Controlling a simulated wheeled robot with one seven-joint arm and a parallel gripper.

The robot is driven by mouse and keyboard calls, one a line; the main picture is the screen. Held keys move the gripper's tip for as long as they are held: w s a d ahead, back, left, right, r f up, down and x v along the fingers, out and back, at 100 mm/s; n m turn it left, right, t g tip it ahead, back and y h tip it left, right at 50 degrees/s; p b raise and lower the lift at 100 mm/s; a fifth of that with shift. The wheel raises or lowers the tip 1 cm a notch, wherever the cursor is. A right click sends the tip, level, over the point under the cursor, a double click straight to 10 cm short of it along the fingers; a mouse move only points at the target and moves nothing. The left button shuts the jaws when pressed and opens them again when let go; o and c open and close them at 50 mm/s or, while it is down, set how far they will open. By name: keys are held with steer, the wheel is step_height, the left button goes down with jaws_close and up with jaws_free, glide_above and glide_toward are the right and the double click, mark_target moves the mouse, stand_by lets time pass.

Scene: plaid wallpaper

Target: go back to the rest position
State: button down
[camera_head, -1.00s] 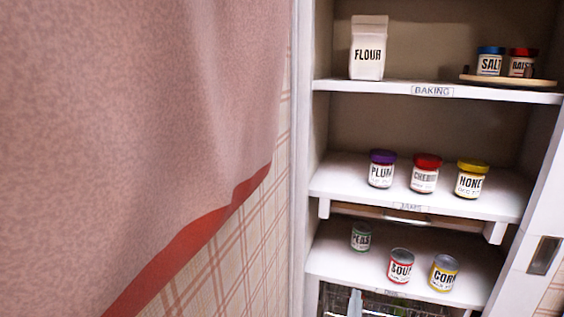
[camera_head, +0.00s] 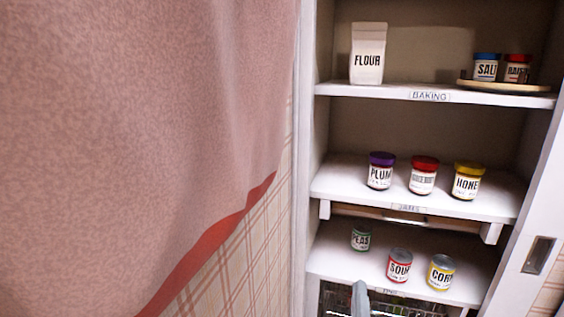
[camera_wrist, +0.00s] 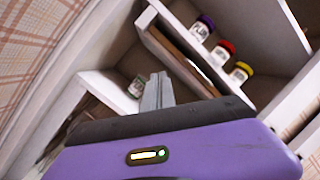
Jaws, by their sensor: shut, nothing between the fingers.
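My gripper (camera_wrist: 157,92) is shut and empty, its grey fingers pressed together in the wrist view. Its tip (camera_head: 360,298) shows at the bottom of the head view, in front of the cupboard's lower part, below the can shelf. The open white cupboard (camera_head: 305,150) fills the right of the head view. In the wrist view the green-labelled peas can (camera_wrist: 137,86) appears just left of the fingers, apart from them. The rest of my arm is hidden in the head view.
The jam shelf (camera_head: 440,205) holds plum, red-lidded and honey jars. Soup (camera_head: 399,266) and corn (camera_head: 441,272) cans stand below. Flour (camera_head: 368,55), salt (camera_head: 486,68) and another red-lidded jar stand on top. A pink curtain (camera_head: 140,130) hangs at left.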

steer(key=s+d+r+n+g+y+p, duration=0.1)
steer(key=s+r+n+p, duration=0.5)
steer(key=s, duration=0.9)
steer(key=s+d+r+n+g+y+p, duration=0.1)
steer(key=s+r+n+g+p, duration=0.2)
steer(key=s+r+n+p, duration=0.4)
steer(key=s+d+r+n+g+y+p, duration=0.1)
steer(key=s+r+n+p, duration=0.6)
steer(key=s, duration=1.7)
steer(key=n+y+p, duration=0.1)
steer(key=n+p, duration=0.2)
steer(key=n, duration=0.3)
steer(key=shift+s+n+g, duration=0.15)
steer(key=shift+n+g, duration=0.15)
steer(key=shift+g, duration=0.1)
